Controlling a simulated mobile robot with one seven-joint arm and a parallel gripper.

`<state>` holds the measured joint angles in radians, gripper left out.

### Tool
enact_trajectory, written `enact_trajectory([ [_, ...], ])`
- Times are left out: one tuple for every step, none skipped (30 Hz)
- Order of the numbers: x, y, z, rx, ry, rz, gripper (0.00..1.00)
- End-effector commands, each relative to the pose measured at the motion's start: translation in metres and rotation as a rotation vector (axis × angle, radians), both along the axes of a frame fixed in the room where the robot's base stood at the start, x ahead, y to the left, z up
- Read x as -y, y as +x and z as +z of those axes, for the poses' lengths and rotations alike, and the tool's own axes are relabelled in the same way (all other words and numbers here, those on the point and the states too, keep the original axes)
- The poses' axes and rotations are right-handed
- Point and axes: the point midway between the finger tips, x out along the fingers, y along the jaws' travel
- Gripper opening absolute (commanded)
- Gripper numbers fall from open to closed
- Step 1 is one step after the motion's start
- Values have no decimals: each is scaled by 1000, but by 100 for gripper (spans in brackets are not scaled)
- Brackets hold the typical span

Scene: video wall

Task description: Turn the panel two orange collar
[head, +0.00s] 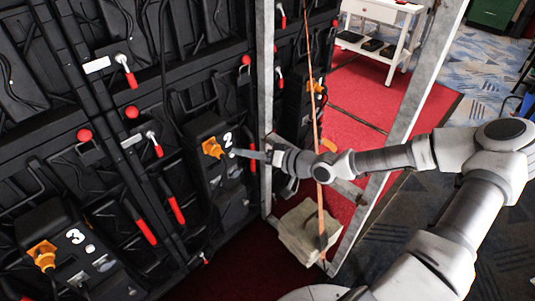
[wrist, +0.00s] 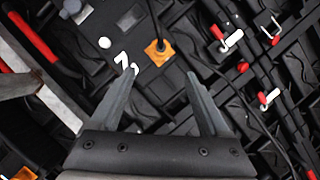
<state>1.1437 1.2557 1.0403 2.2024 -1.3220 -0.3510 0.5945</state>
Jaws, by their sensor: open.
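The panel two orange collar (head: 212,148) sits on a black box marked with a white 2 (head: 227,139), on the upright black wall frame. In the wrist view the orange collar (wrist: 160,53) lies just beyond my fingertips, with a dark cable running from it. My gripper (wrist: 158,78) is open, its two fingers spread either side of the line to the collar, with nothing between them. In the head view my gripper (head: 243,154) is just right of the collar, pointing left at it. I see no contact with the collar.
Another orange collar (head: 42,254) is on the box marked 3 (head: 75,236) at lower left. Red-handled levers (head: 140,219) and red knobs stick out from the wall. A grey metal post (head: 266,100) stands close beside my gripper. A pale block (head: 308,229) lies below my arm.

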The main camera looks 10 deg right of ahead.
Motion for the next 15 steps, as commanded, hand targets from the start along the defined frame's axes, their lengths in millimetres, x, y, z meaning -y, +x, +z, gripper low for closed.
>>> enact_trajectory([
  [8, -5, 5, -1, 1, -6, 80],
  [11, -8, 6, 0, 1, -4, 80],
  [16, -12, 8, -1, 1, -3, 80],
  [20, -15, 9, -1, 1, -3, 80],
  [23, -18, 10, 0, -1, -3, 80],
  [27, -21, 11, -1, -1, -4, 80],
  [30, -23, 13, 0, -2, -3, 80],
  [32, -26, 14, 0, -2, -3, 80],
  [35, -28, 15, 2, -2, -2, 80],
  [37, -30, 15, 1, -1, -2, 80],
  [39, -32, 16, 1, -2, -1, 80],
  [42, -33, 16, 0, -2, -3, 80],
  [43, -35, 16, 0, -2, -2, 80],
  [44, -36, 16, 0, -3, -2, 80],
  [45, -37, 17, -1, -1, -1, 80],
])
